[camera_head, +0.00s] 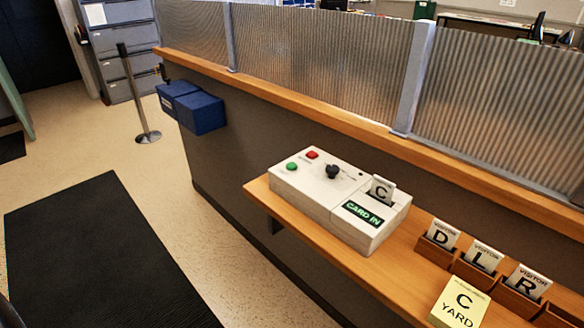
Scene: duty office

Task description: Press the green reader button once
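The green button (291,166) sits near the left end of the top face of a white card reader (320,202). A red button (312,155) is just behind it, to the right. A black knob (332,171) stands further right. A white card marked C (382,189) stands upright in the reader, and a dark display (362,213) in front of it reads CARD IN in green. Nothing covers the green button. Neither of my grippers shows in this view.
The reader stands on a narrow wooden shelf (262,191) below a counter with ribbed glass panels (320,55). Visitor cards D, L and R (482,257) stand in wooden holders at right, by a yellow C YARD card (459,304). Blue boxes (200,112) hang at left.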

